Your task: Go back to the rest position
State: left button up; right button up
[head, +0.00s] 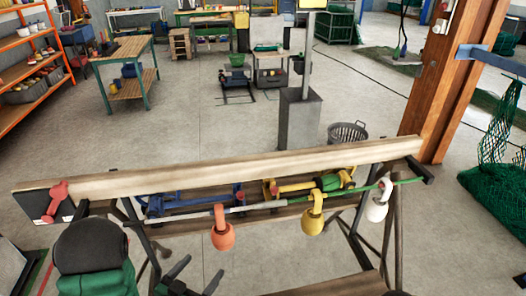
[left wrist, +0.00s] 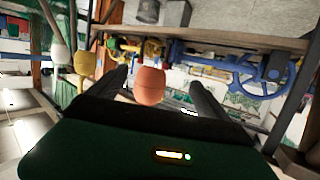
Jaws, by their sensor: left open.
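My left gripper (head: 202,267) is at the bottom of the head view, in front of the wooden beam. Its two dark fingers are spread apart, with nothing between them that I can see in the head view. In the left wrist view, an orange float (left wrist: 150,86) appears between the open fingers but beyond them. The orange float (head: 222,230) hangs from a rod along the beam in the head view. My right gripper does not show clearly in either view.
A wooden beam (head: 240,166) on a stand spans the front. A yellow float (head: 312,224) and a white float (head: 376,210) hang from it. A red clamp (head: 57,201) sits at its left end. A green net (head: 500,205) hangs at right. Open floor lies behind.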

pick_arm(q)
jog(key=s+d+r+n+g+y+p, duration=0.1)
jog(key=s+n+g+y, duration=0.3)
jog(key=s+g, duration=0.7)
jog(key=shift+s+d+r+g+y, duration=0.15)
jog(key=shift+s+r+g+y, duration=0.35)
jog(key=shift+s, duration=0.75)
dwell(0.8)
